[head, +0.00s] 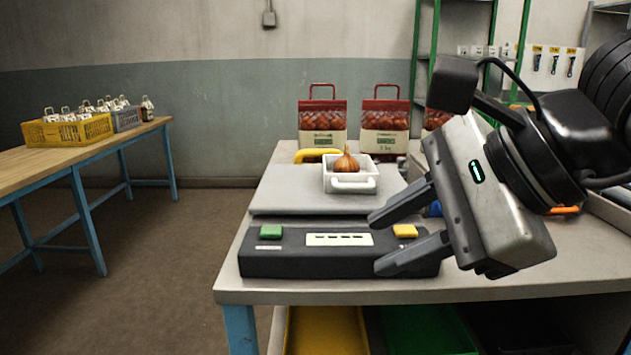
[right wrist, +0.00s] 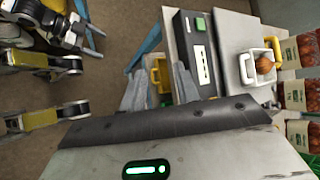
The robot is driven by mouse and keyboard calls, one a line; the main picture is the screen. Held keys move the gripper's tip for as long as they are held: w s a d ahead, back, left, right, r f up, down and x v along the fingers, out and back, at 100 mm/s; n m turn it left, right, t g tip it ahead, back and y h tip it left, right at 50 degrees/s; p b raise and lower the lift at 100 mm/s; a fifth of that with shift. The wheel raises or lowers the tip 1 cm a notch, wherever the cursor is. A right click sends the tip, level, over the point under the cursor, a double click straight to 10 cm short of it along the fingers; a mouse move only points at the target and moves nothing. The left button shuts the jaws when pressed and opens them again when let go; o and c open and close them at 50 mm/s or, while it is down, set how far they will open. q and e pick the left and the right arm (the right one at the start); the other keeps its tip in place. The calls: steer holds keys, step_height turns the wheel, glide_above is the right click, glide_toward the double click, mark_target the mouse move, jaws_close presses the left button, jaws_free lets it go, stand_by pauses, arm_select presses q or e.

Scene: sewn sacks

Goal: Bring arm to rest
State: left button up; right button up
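My right gripper (head: 376,244) is open and empty, tilted above the right front of the bench. Its fingers point left, in front of the right end of the scale's dark panel (head: 290,262). In the right wrist view the fingers (right wrist: 158,70) stand apart with nothing held between them. A white tray (head: 350,186) with a handle sits on the grey scale plate (head: 280,197). A brown onion (head: 346,163) lies in the tray, clear of the gripper.
Red-topped onion sacks (head: 323,118) stand at the back of the bench (head: 228,283). A yellow curved thing (head: 314,155) lies behind the tray. Yellow (head: 325,330) and green bins (head: 425,328) are below. A wooden table (head: 70,158) with crates stands left; the floor between is clear.

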steer(key=s+a+r+m+g+y+p, duration=0.35)
steer(key=s+a+g+y, duration=0.4)
steer(key=g+y, duration=0.3)
steer(key=w+d+m+t+y+p, duration=0.1)
steer(key=w+d+m+t+y, duration=0.2)
steer(key=m+t, duration=0.65)
steer(key=w+d+m+t+y+p, duration=0.1)
steer(key=w+d+m+t+y, duration=0.15)
steer(key=w+m+t, duration=0.65)
steer(key=w+d+f+m+t+h+p, duration=0.1)
steer(key=d+f+m+t+h, duration=0.2)
steer(key=f+m+h, duration=0.75)
steer(key=d+f+m+t+h+p, duration=0.1)
steer(key=d+f+m+t+h, duration=0.2)
steer(key=f+m+h, duration=0.75)
arm_select(q)
steer(key=r, duration=0.1)
steer(key=r+p, duration=0.1)
steer(key=r, duration=0.2)
steer(key=shift+a+g+p, duration=0.3)
steer(key=shift+a+g, duration=0.1)
arm_select(e)
steer(key=s+d+f+m+g, duration=0.2)
steer(key=s+f+m+g, duration=0.6)
steer(key=s+f+m, duration=0.3)
step_height(320, 180, down, 5)
steer(key=shift+s+d+r+g+y, duration=0.15)
steer(key=shift+s+d+g+y, duration=0.2)
steer(key=shift+s, duration=0.2)
